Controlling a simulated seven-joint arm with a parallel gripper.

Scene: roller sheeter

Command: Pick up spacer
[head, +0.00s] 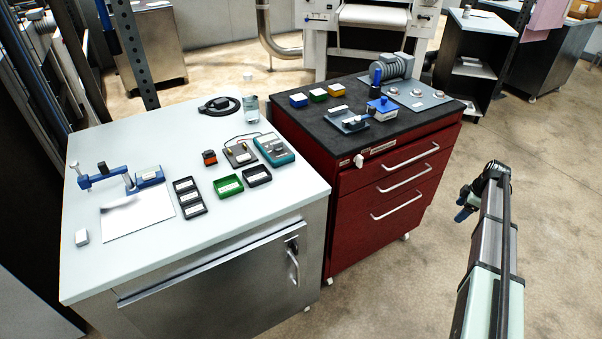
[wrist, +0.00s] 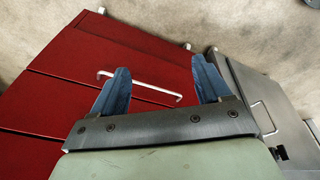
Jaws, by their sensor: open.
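I cannot tell for sure which small part is the spacer. A small white block (head: 82,237) sits alone near the bench's left edge. My gripper (head: 465,205) is at the right in the head view, out over the floor beside the red cabinet and away from all these parts. In the wrist view its blue fingers (wrist: 160,75) are spread, with nothing between them.
The white bench (head: 130,262) also holds a blue stand (head: 100,177), a paper sheet (head: 140,218) and a teal meter (head: 274,149). Floor around my arm is clear.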

